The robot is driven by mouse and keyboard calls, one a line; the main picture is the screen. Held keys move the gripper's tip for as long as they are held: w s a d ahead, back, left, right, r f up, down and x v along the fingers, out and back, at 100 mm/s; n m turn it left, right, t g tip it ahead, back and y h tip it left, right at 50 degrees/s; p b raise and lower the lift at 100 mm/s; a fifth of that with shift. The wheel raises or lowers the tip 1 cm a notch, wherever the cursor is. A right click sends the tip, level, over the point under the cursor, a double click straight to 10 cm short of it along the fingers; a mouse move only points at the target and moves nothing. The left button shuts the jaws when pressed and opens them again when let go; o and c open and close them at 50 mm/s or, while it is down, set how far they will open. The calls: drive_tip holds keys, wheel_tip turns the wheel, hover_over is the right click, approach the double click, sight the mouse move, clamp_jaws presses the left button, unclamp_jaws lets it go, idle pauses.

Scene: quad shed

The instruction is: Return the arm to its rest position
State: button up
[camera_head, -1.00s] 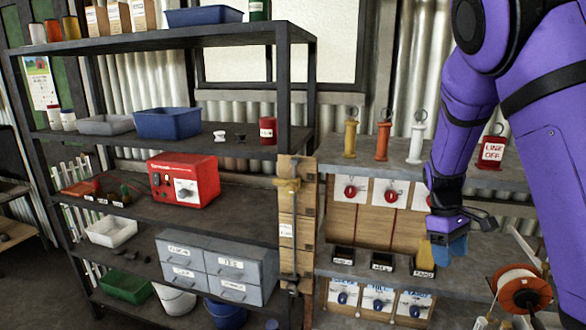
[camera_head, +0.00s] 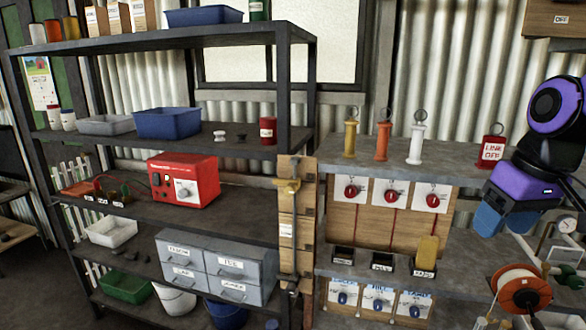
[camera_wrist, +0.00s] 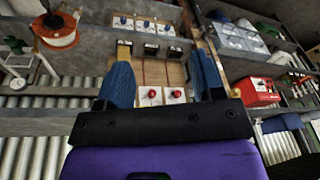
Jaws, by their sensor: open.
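My gripper (camera_head: 492,222) is at the right of the head view, in front of the right-hand shelf unit, with its blue fingers pointing down. In the wrist view my gripper (camera_wrist: 163,80) has its two blue fingers wide apart with nothing between them. My purple arm is folded at the right edge of the head view. A yellow block (camera_head: 428,249) stands upright in the rightmost of three small black bins (camera_head: 424,273), apart from my gripper.
A red "LINE OFF" tag (camera_head: 492,150) stands on the shelf close behind my gripper. A cable spool (camera_head: 523,290) and a gauge (camera_head: 567,225) are below it. Red-knob panels (camera_head: 391,193) are to its left. A red power box (camera_head: 184,181) sits on the left shelf.

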drive_tip(key=s+a+r+m+t+h, duration=0.1)
drive_tip(key=s+r+m+t, duration=0.1)
drive_tip(key=s, duration=0.7)
drive_tip(key=shift+s+a+r+t, duration=0.15)
drive_tip(key=shift+a+r+t, duration=0.25)
drive_tip(key=shift+r+t, duration=0.25)
